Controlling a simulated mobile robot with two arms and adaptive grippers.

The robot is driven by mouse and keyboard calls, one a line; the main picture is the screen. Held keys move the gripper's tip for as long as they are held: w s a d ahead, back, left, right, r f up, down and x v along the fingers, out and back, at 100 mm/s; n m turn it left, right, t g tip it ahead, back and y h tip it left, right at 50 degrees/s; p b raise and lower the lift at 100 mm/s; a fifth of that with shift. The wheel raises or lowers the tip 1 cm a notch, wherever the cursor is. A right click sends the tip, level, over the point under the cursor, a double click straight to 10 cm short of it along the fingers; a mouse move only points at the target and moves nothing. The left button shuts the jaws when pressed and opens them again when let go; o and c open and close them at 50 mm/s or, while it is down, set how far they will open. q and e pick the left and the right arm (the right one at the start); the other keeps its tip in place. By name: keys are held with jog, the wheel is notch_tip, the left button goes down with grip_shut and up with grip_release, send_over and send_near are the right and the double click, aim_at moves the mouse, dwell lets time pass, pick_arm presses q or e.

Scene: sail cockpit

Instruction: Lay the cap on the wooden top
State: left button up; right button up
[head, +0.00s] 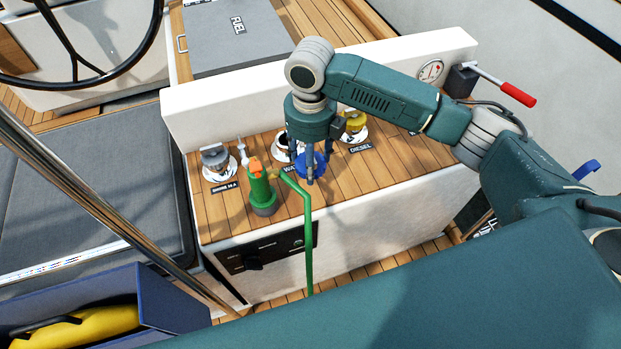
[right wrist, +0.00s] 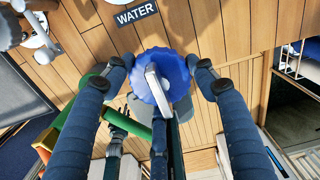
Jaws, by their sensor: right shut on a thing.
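The blue cap (head: 307,167) has a scalloped edge and is in my right gripper (head: 313,172), over the wooden top (head: 347,181) to the right of the WATER label. In the right wrist view the cap (right wrist: 150,68), with a pale bar across it, sits between the two fingertips of that gripper (right wrist: 162,76). The gripper is shut on it. The wooden planks (right wrist: 205,25) show around and below the cap. I cannot tell whether the cap touches the wood.
A green pump-like fitting with an orange top (head: 262,190) and a green hose (head: 307,230) stands left of the cap. The water filler (head: 283,147) is partly hidden behind. A yellow diesel cap (head: 355,121) is at right. Bare planks lie right and front.

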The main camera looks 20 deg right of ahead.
send_over(310, 189)
notch_tip(310, 189, down, 4)
jog(key=shift+w+f, duration=0.1)
notch_tip(310, 189, down, 3)
jog(key=shift+f, duration=0.65)
jog(key=o, duration=1.2)
jog(key=shift+o, duration=0.4)
pick_arm(q)
jog(key=s+a, duration=0.2)
jog(key=s, duration=0.1)
jog(key=shift+f+g, duration=0.2)
jog(key=shift+g, duration=0.1)
pick_arm(e)
notch_tip(310, 189, up, 12)
jog(key=shift+r, duration=0.2)
